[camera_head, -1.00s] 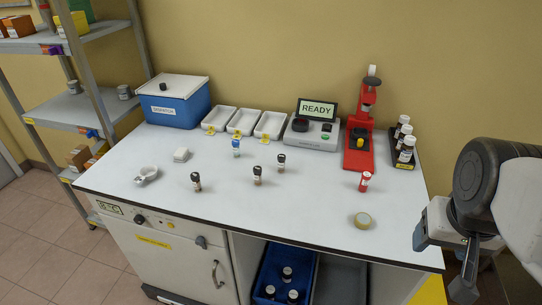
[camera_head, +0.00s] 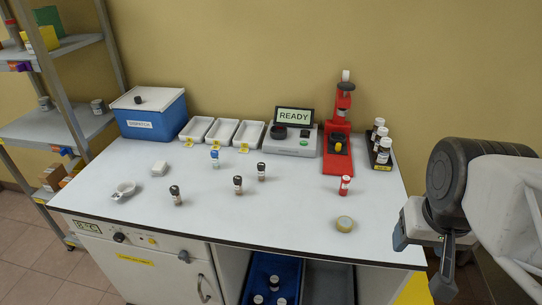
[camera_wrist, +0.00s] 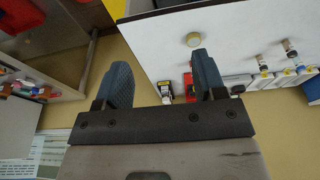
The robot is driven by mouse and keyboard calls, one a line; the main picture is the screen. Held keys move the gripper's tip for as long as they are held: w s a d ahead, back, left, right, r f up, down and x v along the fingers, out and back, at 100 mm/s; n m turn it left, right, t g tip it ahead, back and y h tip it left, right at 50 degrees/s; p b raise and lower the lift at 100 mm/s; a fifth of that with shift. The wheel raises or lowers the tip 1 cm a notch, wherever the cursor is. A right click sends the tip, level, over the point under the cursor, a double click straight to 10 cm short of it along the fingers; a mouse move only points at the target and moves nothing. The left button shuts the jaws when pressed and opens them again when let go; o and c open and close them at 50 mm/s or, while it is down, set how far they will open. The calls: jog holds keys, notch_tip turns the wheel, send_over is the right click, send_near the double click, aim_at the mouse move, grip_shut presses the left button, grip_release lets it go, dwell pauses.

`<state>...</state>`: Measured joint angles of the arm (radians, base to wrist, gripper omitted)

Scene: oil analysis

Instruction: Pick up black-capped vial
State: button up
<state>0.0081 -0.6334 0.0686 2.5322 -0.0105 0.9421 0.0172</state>
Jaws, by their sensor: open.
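Three black-capped vials stand upright and apart on the white bench: one at front left (camera_head: 175,195), one in the middle (camera_head: 238,185) and one slightly farther back (camera_head: 261,171). My gripper (camera_head: 421,266) is open and empty beyond the bench's right edge, far from these vials.
A blue-capped vial (camera_head: 215,158) and a red vial (camera_head: 345,185) also stand on the bench (camera_head: 290,215). A tape roll (camera_head: 345,223) lies near the front right. A red press (camera_head: 338,150) and a dark vial rack (camera_head: 381,163) stand at the back right.

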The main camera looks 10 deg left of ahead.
jog(key=shift+c, duration=0.4)
jog(key=w+a+f+m+g+y, duration=0.2)
jog(key=w+a+f+m+y, duration=0.25)
jog(key=w+a, duration=0.5)
jog(key=w+a+f+m+g+y, duration=0.1)
jog(key=w+a+f+m+y, duration=0.3)
jog(key=w+a, duration=0.55)
jog(key=m+t+y, duration=0.2)
jog(key=m+y, duration=0.3)
jog(key=m, duration=0.6)
send_near(238, 186)
jog(key=a, duration=0.1)
jog(key=w+f, duration=0.1)
jog(key=a, duration=0.1)
jog(key=shift+w+a+f, duration=0.25)
jog(key=shift+w+a, duration=0.05)
jog(key=shift+a, duration=0.05)
jog(key=shift+x, duration=1.3)
